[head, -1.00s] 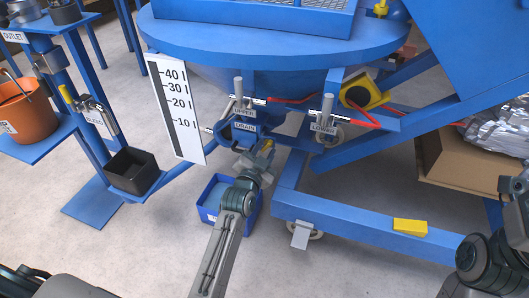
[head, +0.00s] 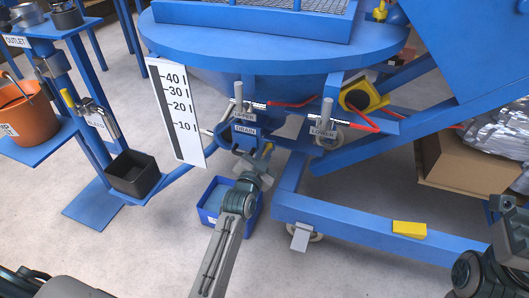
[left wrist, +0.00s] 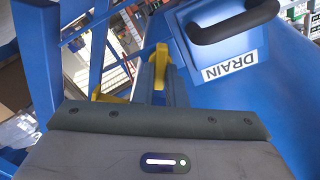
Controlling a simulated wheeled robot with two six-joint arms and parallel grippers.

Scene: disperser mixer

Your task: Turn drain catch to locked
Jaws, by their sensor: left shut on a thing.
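The drain catch is a small yellow piece (head: 268,148) beside the blue drain outlet under the tub, below the DRAIN label (head: 245,131). My left gripper (head: 263,158) reaches up to it from below. In the left wrist view the yellow catch (left wrist: 161,57) stands between the fingers of my left gripper (left wrist: 160,85), which is shut on it. The DRAIN label (left wrist: 229,65) and a black handle (left wrist: 233,20) show to the right. My right arm is at the lower right edge of the head view; the state of its jaws is not clear.
A blue bin (head: 212,205) stands on the floor below the drain. A white level scale (head: 178,110) hangs at the left. A blue frame beam (head: 350,225) with a yellow block (head: 409,229) runs right.

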